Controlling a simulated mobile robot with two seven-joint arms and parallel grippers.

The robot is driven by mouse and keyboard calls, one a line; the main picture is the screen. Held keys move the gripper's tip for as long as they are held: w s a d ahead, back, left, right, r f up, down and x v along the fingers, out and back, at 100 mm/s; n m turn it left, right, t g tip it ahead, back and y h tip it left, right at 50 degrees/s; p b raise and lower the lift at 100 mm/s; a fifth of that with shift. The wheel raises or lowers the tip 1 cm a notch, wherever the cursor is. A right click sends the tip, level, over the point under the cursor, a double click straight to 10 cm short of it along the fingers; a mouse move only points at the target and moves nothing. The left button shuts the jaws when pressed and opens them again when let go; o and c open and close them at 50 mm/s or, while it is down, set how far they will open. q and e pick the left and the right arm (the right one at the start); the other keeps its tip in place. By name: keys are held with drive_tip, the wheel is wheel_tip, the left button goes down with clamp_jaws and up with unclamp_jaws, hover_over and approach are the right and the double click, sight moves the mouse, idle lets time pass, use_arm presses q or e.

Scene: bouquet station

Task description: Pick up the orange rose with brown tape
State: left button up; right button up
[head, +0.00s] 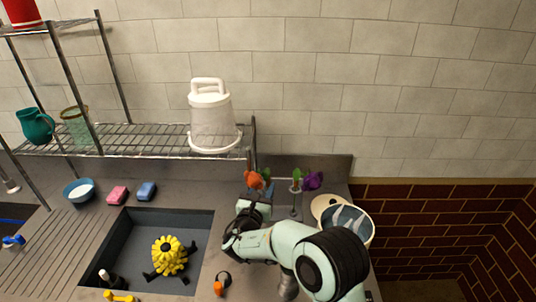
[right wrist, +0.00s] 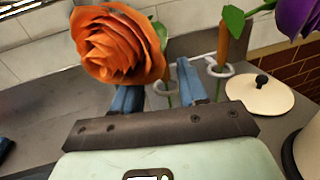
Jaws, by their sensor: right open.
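The orange rose (head: 255,180) stands upright at the back of the counter, right of the sink. In the right wrist view its large bloom (right wrist: 118,45) covers part of the left finger. A short brownish band shows on its stem below the bloom, partly hidden. My right gripper (head: 260,194) is open at the rose; its blue fingers (right wrist: 160,92) stand either side of the green stem, with a pale ring near it. I cannot tell whether they touch it. My left gripper is out of view.
A purple flower (head: 313,180) with a brown band stands close to the right, in another pale ring. A round cream lid (right wrist: 259,95) and a pale container (head: 347,222) are further right. The sink (head: 128,240) holds a yellow flower-like thing (head: 168,255).

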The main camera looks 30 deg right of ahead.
sight(267, 180)
drive_tip(key=shift+w+d+r, duration=0.1)
drive_tip(key=shift+w+d, duration=0.1)
drive_tip(key=shift+d, duration=0.1)
drive_tip(key=p+x, duration=0.2)
drive_tip(key=x, duration=0.2)
drive_tip(key=shift+w+d, duration=0.15)
drive_tip(key=shift+w, duration=0.05)
drive_tip(key=shift+w+d, duration=0.1)
drive_tip(key=shift+w, duration=0.05)
drive_tip(key=shift+s, duration=0.25)
drive_tip(key=c, duration=0.5)
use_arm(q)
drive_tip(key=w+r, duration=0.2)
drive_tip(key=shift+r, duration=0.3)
use_arm(e)
drive_tip(key=shift+c, duration=1.1)
